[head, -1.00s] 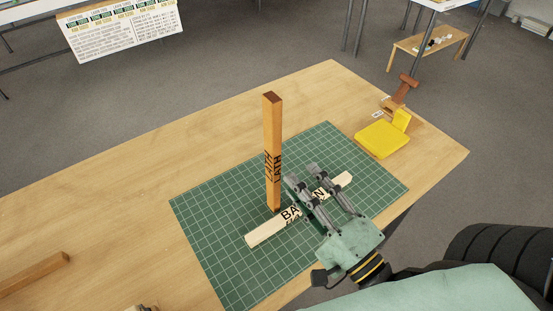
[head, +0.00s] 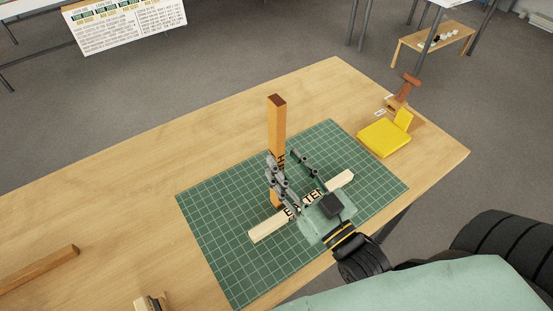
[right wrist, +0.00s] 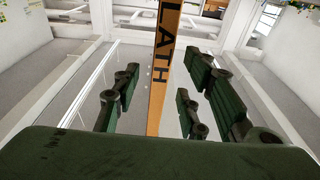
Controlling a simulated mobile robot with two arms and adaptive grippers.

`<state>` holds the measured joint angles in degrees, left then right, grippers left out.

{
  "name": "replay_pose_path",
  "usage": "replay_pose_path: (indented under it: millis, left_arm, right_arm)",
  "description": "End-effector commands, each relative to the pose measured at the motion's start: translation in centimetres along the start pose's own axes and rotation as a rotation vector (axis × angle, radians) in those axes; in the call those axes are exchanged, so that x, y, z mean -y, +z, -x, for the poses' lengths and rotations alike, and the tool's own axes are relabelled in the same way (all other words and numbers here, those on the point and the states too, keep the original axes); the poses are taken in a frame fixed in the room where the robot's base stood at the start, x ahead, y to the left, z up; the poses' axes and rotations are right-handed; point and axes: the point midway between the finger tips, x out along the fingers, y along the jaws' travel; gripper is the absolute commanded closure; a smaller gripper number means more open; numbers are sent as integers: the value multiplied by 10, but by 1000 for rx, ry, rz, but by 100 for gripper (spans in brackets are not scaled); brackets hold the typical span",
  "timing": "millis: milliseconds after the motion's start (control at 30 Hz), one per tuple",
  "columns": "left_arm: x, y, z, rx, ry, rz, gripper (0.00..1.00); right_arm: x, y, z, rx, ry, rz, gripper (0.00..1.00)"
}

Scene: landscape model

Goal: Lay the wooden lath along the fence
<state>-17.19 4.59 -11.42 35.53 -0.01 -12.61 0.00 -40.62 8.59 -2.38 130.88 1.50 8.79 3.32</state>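The wooden lath (head: 276,122) is an orange-brown square post standing upright on the green cutting mat (head: 215,215). Its lower part is partly hidden by my right gripper in the head view. In the right wrist view the lath (right wrist: 164,60) rises between the spread fingers, with clear space on both sides. My right gripper (head: 282,156) is open, close to the lath, and also shows in the right wrist view (right wrist: 163,82). A pale bar marked BATTEN (head: 266,229) lies across the mat, partly under the gripper. I cannot tell which thing is the fence. My left gripper is out of view.
A yellow block (head: 383,138) and a brown wooden piece (head: 405,90) are at the table's right end. A brown bar (head: 35,272) lies at the left, and a small pale-and-dark object (head: 152,303) at the front edge. The table's left middle is clear.

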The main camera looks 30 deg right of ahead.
Motion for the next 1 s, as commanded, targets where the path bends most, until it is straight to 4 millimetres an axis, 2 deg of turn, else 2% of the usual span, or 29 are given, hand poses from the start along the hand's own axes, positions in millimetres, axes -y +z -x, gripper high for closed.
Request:
replay_pose_path:
  millis: [100, 233, 367, 567, 1000]
  left_arm:
    - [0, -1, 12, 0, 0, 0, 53]
    - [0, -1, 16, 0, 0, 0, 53]
    - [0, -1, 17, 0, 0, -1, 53]
    - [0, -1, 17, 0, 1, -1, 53]
    - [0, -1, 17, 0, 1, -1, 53]
  right_arm:
    - [0, -6, -19, -5, 0, -2, 61]
    - [0, -4, -35, -4, 0, -2, 61]
    - [0, -2, -42, -2, 0, -3, 61]
    - [0, -1, -43, -1, 0, -3, 61]
    - [0, -1, -42, -1, 0, -3, 98]
